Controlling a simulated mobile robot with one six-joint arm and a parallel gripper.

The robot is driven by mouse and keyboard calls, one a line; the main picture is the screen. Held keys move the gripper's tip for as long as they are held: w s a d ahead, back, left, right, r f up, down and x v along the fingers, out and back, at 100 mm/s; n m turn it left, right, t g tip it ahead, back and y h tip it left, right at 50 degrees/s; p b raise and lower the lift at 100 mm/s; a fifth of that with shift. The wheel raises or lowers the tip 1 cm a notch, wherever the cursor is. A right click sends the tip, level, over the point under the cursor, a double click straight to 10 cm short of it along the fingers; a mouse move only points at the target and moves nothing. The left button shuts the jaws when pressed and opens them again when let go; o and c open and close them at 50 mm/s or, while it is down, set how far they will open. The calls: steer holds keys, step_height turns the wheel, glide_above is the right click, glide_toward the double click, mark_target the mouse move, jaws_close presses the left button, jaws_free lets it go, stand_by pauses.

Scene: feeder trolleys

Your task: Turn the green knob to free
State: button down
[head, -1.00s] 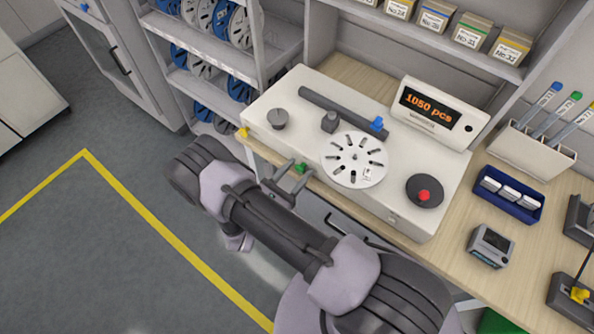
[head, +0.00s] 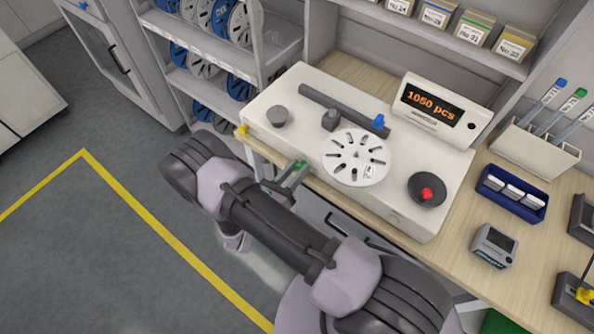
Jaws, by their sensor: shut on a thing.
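The green knob (head: 299,165) is on the front face of the white counting machine (head: 395,213), near its lower left edge. Only a small part of it shows between the fingers. My gripper (head: 296,171) is shut on the green knob at the machine's front. The knob's pointer and any position marks are too small or hidden to read.
A white slotted disc (head: 357,157) and a black disc with a red knob (head: 426,193) sit on the machine top. A yellow knob (head: 242,130) is at its left corner. A blue tray (head: 511,193) and a small grey device (head: 493,246) stand to the right.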

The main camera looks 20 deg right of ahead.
steer(key=n+b, duration=0.1)
steer(key=n, duration=0.2)
steer(key=shift+f+n, duration=0.1)
steer(key=shift+n, duration=0.2)
steer(key=n, duration=0.3)
steer(key=shift+w+n, duration=0.1)
steer(key=shift+n, duration=0.2)
steer(key=n+b, duration=0.1)
steer(key=n, duration=0.5)
steer(key=shift+a, duration=0.1)
steer(key=shift+n, duration=0.4)
steer(key=c, duration=1.1)
jaws_free()
steer(key=p+v, duration=0.1)
steer(key=v, duration=1.6)
steer(key=shift+a, duration=0.15)
